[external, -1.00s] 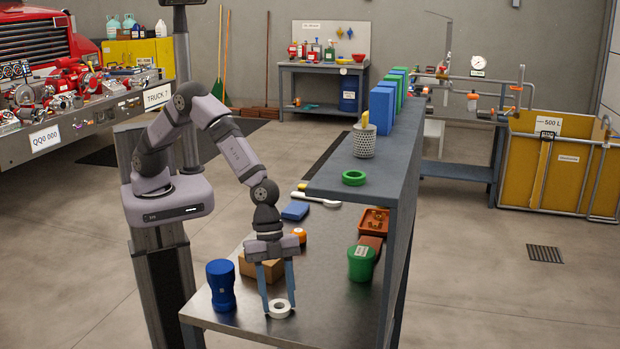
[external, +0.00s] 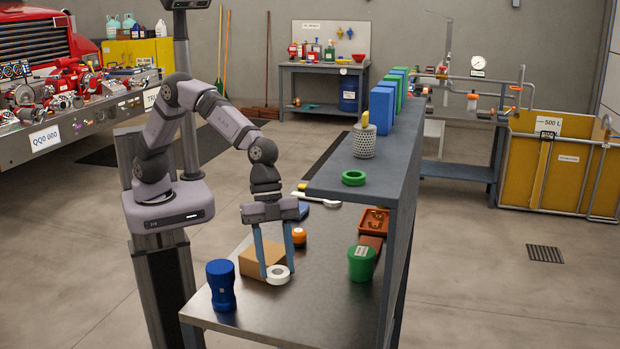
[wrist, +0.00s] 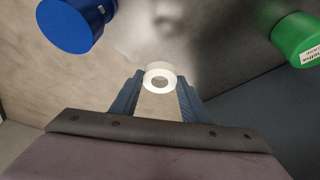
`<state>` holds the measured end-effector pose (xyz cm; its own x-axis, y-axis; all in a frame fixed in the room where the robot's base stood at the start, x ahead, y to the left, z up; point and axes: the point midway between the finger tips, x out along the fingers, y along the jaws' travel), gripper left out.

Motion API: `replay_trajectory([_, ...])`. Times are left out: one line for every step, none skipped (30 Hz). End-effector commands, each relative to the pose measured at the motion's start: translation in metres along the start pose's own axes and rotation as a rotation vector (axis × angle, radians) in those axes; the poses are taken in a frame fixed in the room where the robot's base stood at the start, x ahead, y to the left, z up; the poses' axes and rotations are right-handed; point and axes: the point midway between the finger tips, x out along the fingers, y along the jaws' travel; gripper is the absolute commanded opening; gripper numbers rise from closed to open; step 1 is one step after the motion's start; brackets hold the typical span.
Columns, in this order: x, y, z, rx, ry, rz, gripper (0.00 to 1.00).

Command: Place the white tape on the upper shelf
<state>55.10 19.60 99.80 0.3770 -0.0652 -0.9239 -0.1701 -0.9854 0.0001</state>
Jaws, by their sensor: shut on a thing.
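The white tape (external: 278,275) is a small ring held between the fingertips of my gripper (external: 277,268). The gripper is shut on it, pointing down above the lower metal table, in front of a cardboard box. In the wrist view the tape (wrist: 160,76) sits between the two blue fingers (wrist: 158,90), with its hole facing the camera. The upper shelf (external: 345,187) is a grey slab to the right of the gripper and higher than it. A green ring (external: 353,178) lies near its front end.
A blue container (external: 221,286) stands at the table's front left. The cardboard box (external: 258,258), an orange roll (external: 299,237) and a green container (external: 362,264) are on the lower table. A mesh cup (external: 364,142) and several blue and green boxes stand farther back on the upper shelf.

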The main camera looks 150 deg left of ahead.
Motion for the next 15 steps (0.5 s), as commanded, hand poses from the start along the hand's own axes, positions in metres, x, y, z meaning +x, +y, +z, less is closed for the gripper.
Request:
replay_trajectory([-0.001,0.0,0.0,0.0,0.0,0.0,0.2])
replay_trajectory([-0.002,-0.001,-0.001,-0.001,0.001,-0.001,0.2])
replay_trajectory([-0.004,-0.001,-0.002,-0.003,0.001,-0.002,0.2])
replay_trajectory([-0.007,-0.002,-0.003,-0.005,0.001,-0.003,0.2])
replay_trajectory([-0.01,-0.003,-0.004,-0.007,0.002,-0.004,0.2])
replay_trajectory([-0.016,-0.005,-0.007,-0.012,0.002,-0.007,0.2])
replay_trajectory([-0.021,-0.007,-0.009,-0.015,0.002,-0.009,0.2])
replay_trajectory([-0.028,-0.01,-0.011,-0.02,0.003,-0.012,0.2])
replay_trajectory([-0.037,-0.013,-0.015,-0.028,0.003,-0.015,0.2])
replay_trajectory([-0.045,-0.016,-0.018,-0.035,0.003,-0.018,0.2])
replay_trajectory([-0.054,-0.019,-0.021,-0.042,0.004,-0.022,0.2])
replay_trajectory([-0.068,-0.023,-0.026,-0.053,0.004,-0.026,0.2])
replay_trajectory([-0.078,-0.027,-0.03,-0.061,0.005,-0.03,0.2])
replay_trajectory([-0.09,-0.03,-0.033,-0.069,0.004,-0.033,0.2])
replay_trajectory([-0.106,-0.036,-0.038,-0.083,0.004,-0.039,0.2])
